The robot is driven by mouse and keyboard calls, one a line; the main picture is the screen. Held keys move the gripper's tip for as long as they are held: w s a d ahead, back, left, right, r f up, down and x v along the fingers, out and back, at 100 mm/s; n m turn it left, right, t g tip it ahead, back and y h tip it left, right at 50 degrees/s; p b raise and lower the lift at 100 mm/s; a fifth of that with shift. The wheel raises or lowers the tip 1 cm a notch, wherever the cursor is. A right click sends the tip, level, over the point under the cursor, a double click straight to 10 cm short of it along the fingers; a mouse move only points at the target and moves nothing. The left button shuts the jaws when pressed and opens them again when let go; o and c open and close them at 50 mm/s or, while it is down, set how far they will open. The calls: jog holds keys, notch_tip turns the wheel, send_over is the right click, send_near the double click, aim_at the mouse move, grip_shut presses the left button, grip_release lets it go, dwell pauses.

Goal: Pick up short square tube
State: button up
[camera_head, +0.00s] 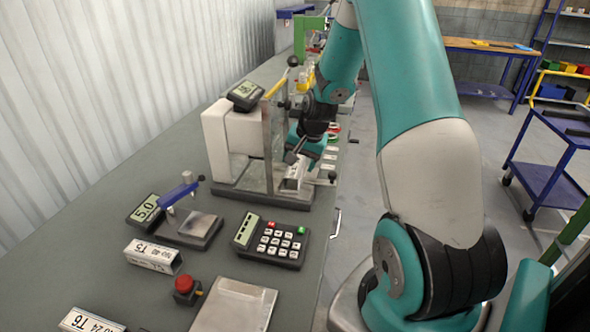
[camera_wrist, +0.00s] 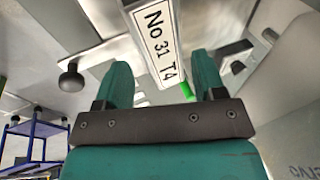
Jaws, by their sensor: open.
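My gripper (camera_head: 297,155) is above the metal base of the machine with the clear guard. In the wrist view, its two green fingers (camera_wrist: 163,78) stand apart. A white plate marked "No 31 T4" (camera_wrist: 165,35) shows beyond and between the fingers. No contact with the fingers is visible. In the head view, a small pale block (camera_head: 293,180) sits just below the gripper on the front of that base. I cannot tell whether it is the short square tube, as the gripper partly covers the spot.
The machine's white housing (camera_head: 232,138) and clear guard (camera_head: 276,130) stand close left of my gripper. Nearer on the grey table are a keypad (camera_head: 272,240), a small gauge stand (camera_head: 203,229), the T5 label block (camera_head: 152,256) and a red button (camera_head: 184,284).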

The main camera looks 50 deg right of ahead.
aim_at(297, 166)
jog(key=shift+x, duration=1.55)
jog(key=shift+c, duration=0.5)
jog(key=c, duration=0.8)
